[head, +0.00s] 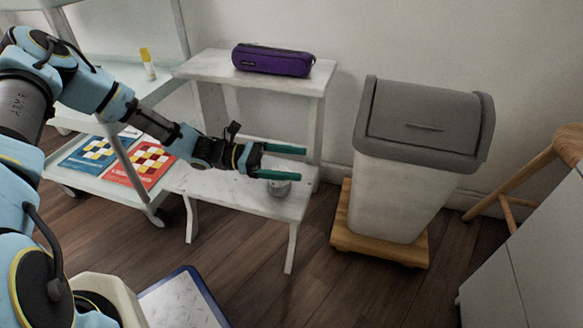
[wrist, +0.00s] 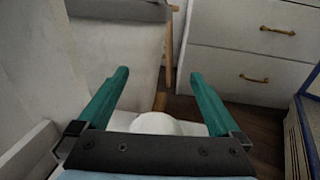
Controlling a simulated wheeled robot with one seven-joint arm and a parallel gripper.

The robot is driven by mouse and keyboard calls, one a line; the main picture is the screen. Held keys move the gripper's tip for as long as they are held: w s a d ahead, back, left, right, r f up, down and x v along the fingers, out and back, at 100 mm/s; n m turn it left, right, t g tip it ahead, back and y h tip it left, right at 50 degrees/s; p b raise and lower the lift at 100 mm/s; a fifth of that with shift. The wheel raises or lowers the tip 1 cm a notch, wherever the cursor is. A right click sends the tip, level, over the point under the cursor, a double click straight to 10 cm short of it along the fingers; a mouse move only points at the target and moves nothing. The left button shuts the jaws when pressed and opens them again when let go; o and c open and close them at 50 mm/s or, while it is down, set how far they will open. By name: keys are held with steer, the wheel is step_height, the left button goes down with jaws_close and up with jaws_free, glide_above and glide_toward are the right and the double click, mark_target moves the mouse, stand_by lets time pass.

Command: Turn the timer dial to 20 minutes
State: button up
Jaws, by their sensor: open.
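A small round grey-white object, seemingly the timer (head: 279,189), stands on the lower step of the white step stool. My gripper (head: 302,164) is open, with its two green fingers level and pointing right. In the head view the near finger passes just above the timer and hides part of its top. In the wrist view the white round top of the timer (wrist: 155,124) shows low between the green fingers (wrist: 159,76), nearer the palm than the tips. Contact cannot be told. No dial marks or setting are readable.
The stool (head: 240,200) carries a purple case (head: 273,60) on its upper step. A grey-lidded bin (head: 405,190) stands right of it on a wooden base. A trolley (head: 110,188) with booklets is at left. White drawers (wrist: 250,60) show in the wrist view.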

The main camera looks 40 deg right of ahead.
step_height(320, 180, up, 6)
steer(key=shift+f+p, duration=0.15)
steer(key=shift+p, duration=0.85)
steer(key=shift+a, duration=0.1)
steer(key=w+a+r+m+t+y+p, duration=0.1)
steer(key=w+a+m+t+y+p, duration=0.2)
steer(key=a, duration=0.9)
steer(key=w+a+r+m+t+y, duration=0.25)
steer(key=w+a+t+y, duration=0.25)
steer(key=a, duration=0.6)
steer(key=w+a+r+m+t+y+p, duration=0.15)
steer(key=a+r+t, duration=0.35)
steer(key=a, duration=0.5)
steer(key=w+a+r+m+t+y+p, duration=0.1)
steer(key=w+a+r+m+t+y, duration=0.1)
steer(key=a+r, duration=0.6)
step_height(320, 180, up, 37)
steer(key=a+p, duration=0.1)
steer(key=p, duration=3.7)
steer(key=shift+a, duration=0.2)
